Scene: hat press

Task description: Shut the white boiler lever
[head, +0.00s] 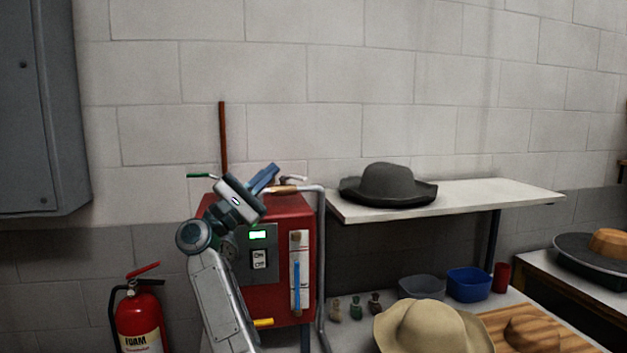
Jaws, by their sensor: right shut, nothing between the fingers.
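The red boiler (290,214) stands against the block wall, left of the middle. A small white lever (295,179) shows on top of it, just right of my right gripper (271,170). My right gripper has blue fingers, shut and empty, pointing up and right above the boiler top. Its tips look close to the white lever; I cannot tell whether they touch. My arm hides part of the boiler's left and front. A green lever (201,175) sticks out at the boiler's upper left, and a yellow lever (263,322) sits low on its front. My left gripper is out of view.
A grey pipe (321,255) runs down the boiler's right side. A white shelf (480,197) holds a dark grey hat (388,183). A fire extinguisher (139,320) stands at lower left. A tan hat (430,328) and a blue bowl (469,284) are at lower right.

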